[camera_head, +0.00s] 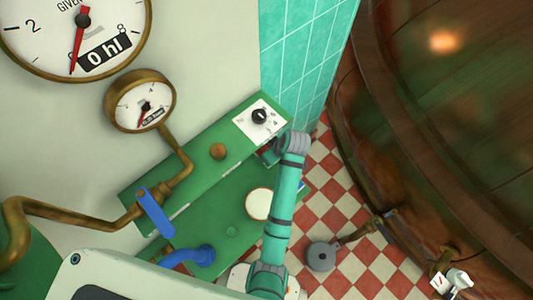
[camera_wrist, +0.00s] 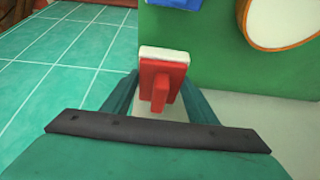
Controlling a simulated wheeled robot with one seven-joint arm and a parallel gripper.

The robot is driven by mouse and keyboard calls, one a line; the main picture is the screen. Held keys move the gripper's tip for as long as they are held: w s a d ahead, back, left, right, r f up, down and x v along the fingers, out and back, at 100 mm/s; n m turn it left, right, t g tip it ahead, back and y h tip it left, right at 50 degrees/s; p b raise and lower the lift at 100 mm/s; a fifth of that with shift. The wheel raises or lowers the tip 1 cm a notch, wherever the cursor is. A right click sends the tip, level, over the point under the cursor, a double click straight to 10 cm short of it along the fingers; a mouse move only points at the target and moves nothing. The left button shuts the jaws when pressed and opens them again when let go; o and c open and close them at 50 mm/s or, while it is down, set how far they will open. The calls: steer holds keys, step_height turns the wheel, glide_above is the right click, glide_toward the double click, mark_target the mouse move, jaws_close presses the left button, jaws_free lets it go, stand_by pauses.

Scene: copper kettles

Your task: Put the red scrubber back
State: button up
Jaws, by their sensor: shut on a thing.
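The red scrubber (camera_wrist: 161,82), a red block with a raised red grip and a white pad along its far edge, is between the fingers of my gripper (camera_wrist: 160,92) in the wrist view. The gripper is shut on it. The scrubber appears held clear, in front of the green panel's lower edge. In the head view my gripper (camera_head: 268,153) is beside the green cabinet (camera_head: 190,165), near its right end. The scrubber is mostly hidden there by my arm. I cannot make out an empty place for the scrubber.
A blue item (camera_wrist: 175,4) is on the green panel (camera_wrist: 210,45), beside a brass-rimmed white disc (camera_wrist: 284,20). A white plate with a black knob (camera_head: 259,117), a blue lever (camera_head: 156,213) and gauges are nearby. A large copper kettle (camera_head: 450,110) stands right, beyond checkered floor.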

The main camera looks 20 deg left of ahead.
steer(key=shift+d+x, duration=0.2)
steer(key=shift+x, duration=0.75)
steer(key=shift+d+x, duration=0.15)
steer(key=shift+x, duration=0.8)
steer(key=shift+s+f, duration=0.25)
steer(key=shift+f, duration=0.05)
steer(key=o, duration=1)
steer(key=shift+r, duration=0.1)
steer(key=v, duration=1.2)
steer(key=shift+r, duration=0.1)
steer(key=shift+w, duration=0.1)
steer(key=shift+d, duration=0.1)
